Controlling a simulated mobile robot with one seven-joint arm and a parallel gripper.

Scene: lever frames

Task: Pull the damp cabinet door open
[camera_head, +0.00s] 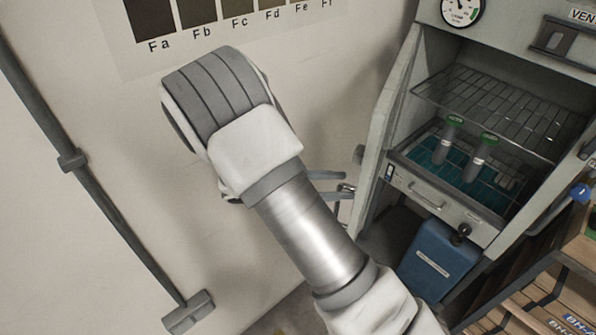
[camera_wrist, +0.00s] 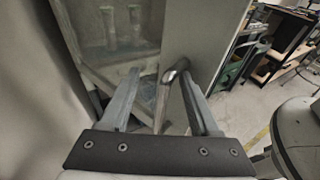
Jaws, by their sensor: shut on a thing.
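The cabinet (camera_head: 468,228) stands at the right of the head view, its shelves in plain sight. The pale door (camera_head: 392,110) shows nearly edge-on along the cabinet's left side; its exact angle is hard to tell. In the wrist view the door has a glass pane (camera_wrist: 92,28) and a pale frame (camera_wrist: 205,35) with a chrome bar handle (camera_wrist: 177,72). My gripper (camera_wrist: 158,76) is shut on this handle, with one finger on each side. In the head view my gripper's fingers (camera_head: 330,184) show at the door's left, partly hidden by my wrist.
Two green-capped tubes (camera_head: 446,138) (camera_head: 480,157) stand inside the cabinet below a wire rack (camera_head: 490,105). A blue container (camera_head: 435,262) sits below. A wooden rack (camera_head: 545,300) is at the lower right. The wall at left carries a pipe (camera_head: 75,165).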

